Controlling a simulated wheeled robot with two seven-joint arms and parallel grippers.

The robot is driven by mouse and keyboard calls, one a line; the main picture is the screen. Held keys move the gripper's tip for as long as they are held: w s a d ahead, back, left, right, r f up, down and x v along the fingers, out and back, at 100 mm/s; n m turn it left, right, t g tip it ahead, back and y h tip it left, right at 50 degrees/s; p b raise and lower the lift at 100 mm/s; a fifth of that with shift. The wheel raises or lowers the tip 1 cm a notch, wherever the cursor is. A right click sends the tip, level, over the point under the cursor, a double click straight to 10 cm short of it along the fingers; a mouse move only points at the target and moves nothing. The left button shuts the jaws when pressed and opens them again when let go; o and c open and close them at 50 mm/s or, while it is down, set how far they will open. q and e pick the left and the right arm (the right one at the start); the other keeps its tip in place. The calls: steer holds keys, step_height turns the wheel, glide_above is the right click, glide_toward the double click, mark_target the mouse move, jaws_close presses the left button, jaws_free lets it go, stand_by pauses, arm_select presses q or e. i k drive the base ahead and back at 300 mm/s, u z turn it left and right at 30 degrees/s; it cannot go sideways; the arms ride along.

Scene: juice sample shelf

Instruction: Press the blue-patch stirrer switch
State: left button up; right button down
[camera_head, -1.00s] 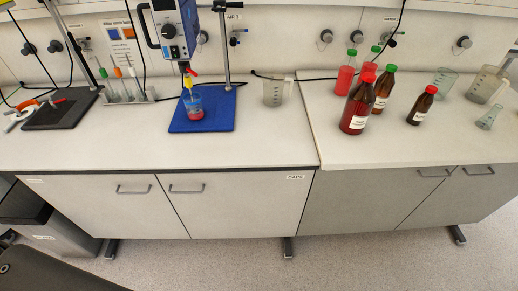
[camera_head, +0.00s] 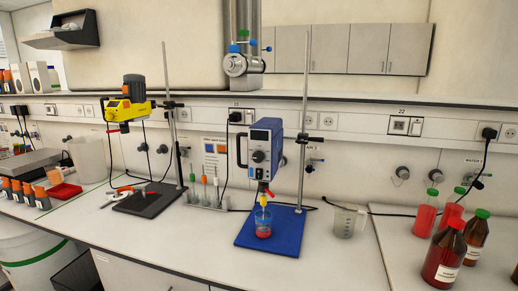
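A blue and white overhead stirrer (camera_head: 264,148) hangs on a stand with a blue base (camera_head: 271,232). Its front has a dark display, a black knob (camera_head: 258,156) and small controls below the knob, too small to read. A cup with red liquid (camera_head: 263,226) is under it. A wall notice (camera_head: 215,160) left of the stirrer carries an orange patch and a blue patch; its text is unreadable. A yellow and black stirrer (camera_head: 130,104) hangs on another stand at left. I cannot tell which control bears a blue patch. Neither gripper is in view.
A rack of capped tubes (camera_head: 205,194) stands between the two stands. A clear beaker (camera_head: 348,221) and brown bottles (camera_head: 443,252) are at right. Cables hang behind the stirrers. The bench front before the blue base is clear.

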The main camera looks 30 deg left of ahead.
mark_target(259, 173)
steer(key=k, duration=0.4)
steer(key=u, duration=2.35)
steer(key=i, duration=1.75)
steer(key=z, duration=1.55)
